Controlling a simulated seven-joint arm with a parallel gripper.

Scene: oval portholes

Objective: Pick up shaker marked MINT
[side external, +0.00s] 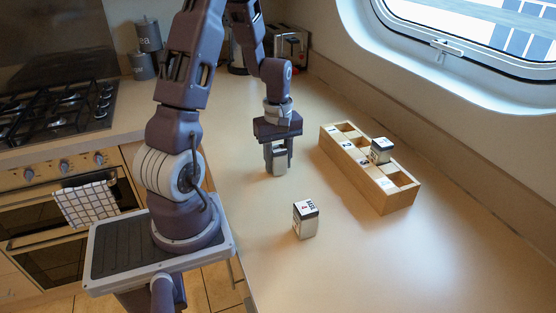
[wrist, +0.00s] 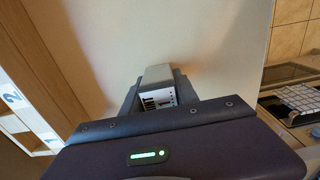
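My gripper (side external: 278,166) points down over the counter, with its fingers on either side of a pale, box-shaped shaker (side external: 279,158). In the wrist view my gripper (wrist: 158,90) has its fingers close against both sides of this shaker (wrist: 158,76), and it looks shut on it. The shaker's label is partly hidden and its word is too small to read. A second shaker (side external: 306,222), white with a dark band and a marked top, stands on the counter nearer the camera. A third shaker (side external: 381,149) stands in the wooden rack. I cannot read their markings surely.
The wooden rack (side external: 398,199) with numbered compartments stands to the right of my gripper; some compartments are empty. It also shows at the left of the wrist view (wrist: 45,65). Grey canisters (side external: 143,66) and a toaster (side external: 291,43) are at the back.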

